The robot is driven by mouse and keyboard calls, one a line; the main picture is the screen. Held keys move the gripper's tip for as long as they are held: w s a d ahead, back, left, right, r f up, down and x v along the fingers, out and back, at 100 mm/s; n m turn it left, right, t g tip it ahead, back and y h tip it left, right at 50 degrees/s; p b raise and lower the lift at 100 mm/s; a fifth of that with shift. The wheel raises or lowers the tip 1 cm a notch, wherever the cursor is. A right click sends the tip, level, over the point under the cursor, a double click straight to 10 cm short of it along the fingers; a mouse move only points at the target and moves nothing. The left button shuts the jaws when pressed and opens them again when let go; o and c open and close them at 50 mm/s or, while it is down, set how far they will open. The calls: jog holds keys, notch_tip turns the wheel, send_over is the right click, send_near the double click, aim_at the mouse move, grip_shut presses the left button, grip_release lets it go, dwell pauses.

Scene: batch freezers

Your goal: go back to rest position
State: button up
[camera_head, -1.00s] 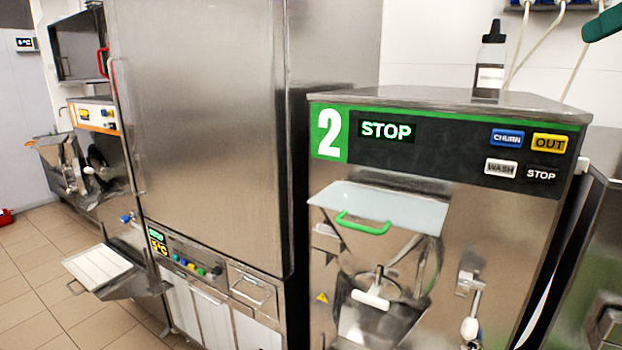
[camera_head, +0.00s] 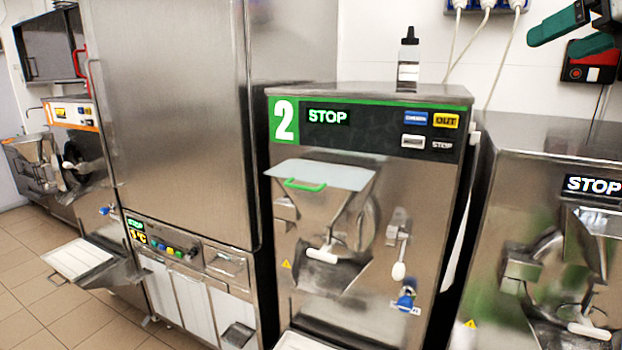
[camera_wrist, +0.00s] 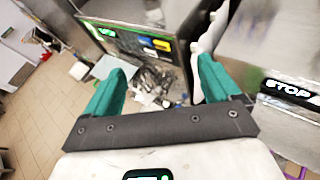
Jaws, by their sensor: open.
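My gripper (camera_head: 551,44) shows at the top right of the head view, with green fingers high in front of the white wall. In the wrist view my gripper (camera_wrist: 163,72) has its two green fingers spread apart with nothing between them. Beyond them is batch freezer 2 (camera_head: 365,280), with a green-edged panel reading STOP; it also shows tilted in the wrist view (camera_wrist: 118,40). The gripper is apart from the machine.
Another freezer (camera_head: 540,160) reading STOP stands at the right. A tall steel cabinet (camera_head: 170,120) and an orange-striped freezer (camera_head: 75,112) stand left. A black-capped bottle (camera_head: 408,68) sits on freezer 2. Tiled floor (camera_head: 30,265) is clear at left.

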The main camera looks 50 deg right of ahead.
jog(key=w+f+m+t+y, duration=0.2)
jog(key=w+f+m+y, duration=0.2)
jog(key=w+f+m, duration=1)
jog(key=w+a+f+m+g+y, duration=0.1)
jog(key=w+a+f, duration=0.35)
jog(key=f, duration=0.55)
jog(key=w+a+f+m+g+y+b, duration=0.1)
jog(key=w+a+f+m, duration=0.15)
jog(key=a+f, duration=0.45)
jog(key=w+a+f+m+g+y, duration=0.15)
jog(key=w+f, duration=0.25)
jog(key=f, duration=0.8)
jog(key=s+a+f+m+g+y, duration=0.1)
jog(key=s+a+f+m+g, duration=0.3)
jog(key=a+f, duration=1.25)
jog(key=s+a+f+m+g, duration=0.2)
jog(key=s+a+f, duration=0.1)
jog(key=s+f, duration=0.3)
jog(key=s+a+f+m+g+h+b, duration=0.1)
jog(key=s+a+f+m+g, duration=0.1)
jog(key=s+f, duration=0.5)
jog(key=s+a+m, duration=0.1)
jog(key=s, duration=0.3)
jog(key=shift+s+a+f+g, duration=0.15)
jog(key=shift+s+f+g, duration=0.05)
jog(key=shift+s+g, duration=0.15)
